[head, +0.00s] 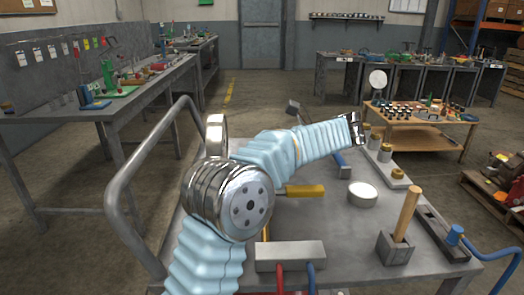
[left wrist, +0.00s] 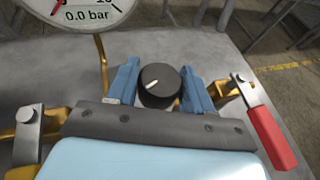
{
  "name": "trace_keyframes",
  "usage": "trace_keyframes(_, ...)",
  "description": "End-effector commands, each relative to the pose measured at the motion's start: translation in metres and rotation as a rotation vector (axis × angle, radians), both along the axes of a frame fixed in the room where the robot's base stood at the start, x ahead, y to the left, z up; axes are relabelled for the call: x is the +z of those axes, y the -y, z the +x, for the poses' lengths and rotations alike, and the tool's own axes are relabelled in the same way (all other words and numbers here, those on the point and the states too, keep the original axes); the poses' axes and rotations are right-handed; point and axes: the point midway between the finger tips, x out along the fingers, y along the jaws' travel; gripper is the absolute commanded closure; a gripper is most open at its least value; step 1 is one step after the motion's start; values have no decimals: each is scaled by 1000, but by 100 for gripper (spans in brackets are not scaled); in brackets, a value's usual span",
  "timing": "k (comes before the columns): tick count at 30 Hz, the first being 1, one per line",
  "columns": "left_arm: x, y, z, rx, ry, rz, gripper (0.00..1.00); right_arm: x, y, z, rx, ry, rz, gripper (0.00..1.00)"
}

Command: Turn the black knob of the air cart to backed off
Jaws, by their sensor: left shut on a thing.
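The black knob (left wrist: 159,86) sits in the middle of the left wrist view, with a short white mark on its top towards the left. My left gripper (left wrist: 160,80) has one blue finger on each side of the knob and is shut on it. A red lever (left wrist: 268,138) is at the right on a brass fitting. In the head view my left arm's pale blue sleeve covers much of the cart (head: 335,225); I cannot make out the knob there. My right gripper is not in view.
The cart carries a grey block with red and blue hoses (head: 290,256), a round tin (head: 362,194) and a wooden handle in a block (head: 407,215). A grey tubular rail (head: 125,180) rises at its left. Workbenches (head: 110,110) stand beyond; open floor lies between.

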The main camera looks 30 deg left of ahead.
Motion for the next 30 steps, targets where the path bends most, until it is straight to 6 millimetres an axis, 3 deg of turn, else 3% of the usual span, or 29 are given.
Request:
trace_keyframes(15,1,1,1,276,3,3,79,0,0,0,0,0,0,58)
trace_keyframes(30,0,-1,0,329,-1,-3,79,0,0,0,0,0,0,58)
